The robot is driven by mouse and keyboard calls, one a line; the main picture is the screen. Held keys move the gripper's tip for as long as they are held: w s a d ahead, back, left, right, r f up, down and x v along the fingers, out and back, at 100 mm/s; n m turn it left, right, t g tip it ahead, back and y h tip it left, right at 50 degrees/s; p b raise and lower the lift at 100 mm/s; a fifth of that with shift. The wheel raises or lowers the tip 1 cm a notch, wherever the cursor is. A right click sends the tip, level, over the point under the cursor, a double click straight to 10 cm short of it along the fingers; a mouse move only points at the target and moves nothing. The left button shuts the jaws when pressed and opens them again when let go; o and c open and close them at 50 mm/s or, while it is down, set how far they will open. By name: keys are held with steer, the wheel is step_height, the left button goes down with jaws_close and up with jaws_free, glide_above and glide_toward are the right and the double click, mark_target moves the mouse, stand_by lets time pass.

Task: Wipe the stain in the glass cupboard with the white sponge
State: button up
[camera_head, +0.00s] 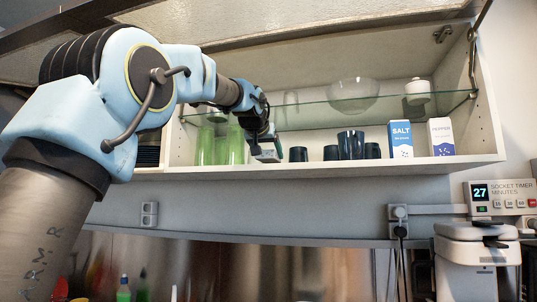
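The open cupboard (330,169) has its flap (290,18) raised and a glass shelf (310,113) across its middle. My gripper (268,148) is inside it, below the glass shelf and just above the cupboard floor, between the green glasses and the dark cups. A small pale block (268,157) shows at the fingertips. It may be the white sponge, but it is too small to tell. Whether the fingers are shut on it is unclear. I cannot make out the stain.
Green glasses (236,145) stand left of my gripper, dark cups (351,145) right of it, then a salt carton (400,139) and a pepper carton (441,137). A glass bowl (353,94) and a white pot (418,90) sit on the glass shelf.

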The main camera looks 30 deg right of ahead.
steer(key=shift+f+b, duration=0.7)
steer(key=shift+f, duration=0.15)
steer(key=shift+s+d, duration=1.1)
steer(key=shift+d, duration=0.15)
